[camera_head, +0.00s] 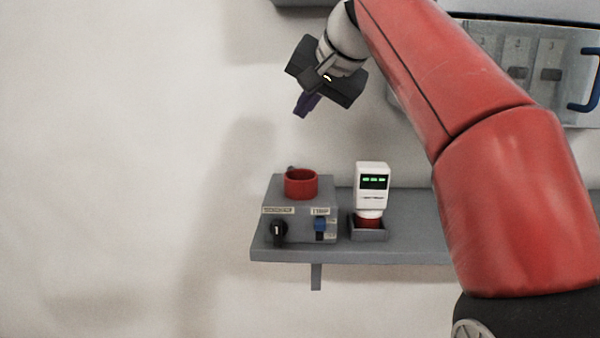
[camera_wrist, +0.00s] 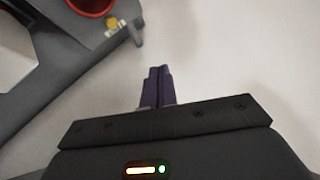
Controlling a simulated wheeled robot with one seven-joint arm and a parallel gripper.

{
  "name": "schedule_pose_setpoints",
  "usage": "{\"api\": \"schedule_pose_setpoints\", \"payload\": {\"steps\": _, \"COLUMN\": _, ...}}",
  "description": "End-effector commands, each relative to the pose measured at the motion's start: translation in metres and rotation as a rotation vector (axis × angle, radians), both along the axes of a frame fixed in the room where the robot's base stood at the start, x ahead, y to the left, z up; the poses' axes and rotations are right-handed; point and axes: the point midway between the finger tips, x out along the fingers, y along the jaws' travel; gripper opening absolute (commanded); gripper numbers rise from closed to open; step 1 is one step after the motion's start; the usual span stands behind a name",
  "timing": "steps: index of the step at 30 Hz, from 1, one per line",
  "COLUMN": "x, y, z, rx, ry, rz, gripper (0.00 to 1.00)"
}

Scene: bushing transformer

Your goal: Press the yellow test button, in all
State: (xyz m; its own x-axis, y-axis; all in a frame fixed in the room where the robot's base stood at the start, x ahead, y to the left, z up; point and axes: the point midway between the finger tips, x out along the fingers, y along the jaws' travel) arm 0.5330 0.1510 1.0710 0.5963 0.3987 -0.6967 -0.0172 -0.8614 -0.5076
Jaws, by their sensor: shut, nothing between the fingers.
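A small yellow button (camera_wrist: 112,23) shows at the top of the wrist view, on the grey box beside a red ring-shaped part (camera_wrist: 92,5). I cannot make it out in the head view, where the red part (camera_head: 301,184) sits on top of the grey box (camera_head: 268,196). My gripper (camera_head: 303,112) is above the box, well apart from it, with its purple fingers together and empty. In the wrist view the gripper (camera_wrist: 158,72) points toward the pale wall, below and right of the button.
A black knob (camera_head: 278,231) and a blue switch (camera_head: 320,225) are on the box's front. A white meter (camera_head: 372,188) with a green display stands to the right on the grey shelf (camera_head: 400,250). A panel (camera_head: 480,55) with a blue handle (camera_head: 585,80) is behind my arm.

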Motion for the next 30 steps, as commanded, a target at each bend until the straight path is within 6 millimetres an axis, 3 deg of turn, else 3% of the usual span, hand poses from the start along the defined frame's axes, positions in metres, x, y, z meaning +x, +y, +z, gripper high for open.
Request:
{"api": "schedule_pose_setpoints", "payload": {"steps": 8, "x": -0.001, "y": 0.000, "z": -0.018, "rx": 0.000, "ry": 0.002, "rz": 0.000, "gripper": 0.00}}
{"api": "schedule_pose_setpoints", "payload": {"steps": 12, "x": 0.000, "y": 0.000, "z": -0.045, "rx": 0.000, "ry": -0.001, "rz": -0.001, "gripper": 0.00}}
{"api": "schedule_pose_setpoints", "payload": {"steps": 18, "x": 0.000, "y": 0.000, "z": -0.069, "rx": 0.000, "ry": -0.001, "rz": -0.001, "gripper": 0.00}}
{"api": "schedule_pose_setpoints", "payload": {"steps": 30, "x": 0.000, "y": 0.000, "z": -0.088, "rx": 0.000, "ry": -0.001, "rz": -0.001, "gripper": 0.00}}
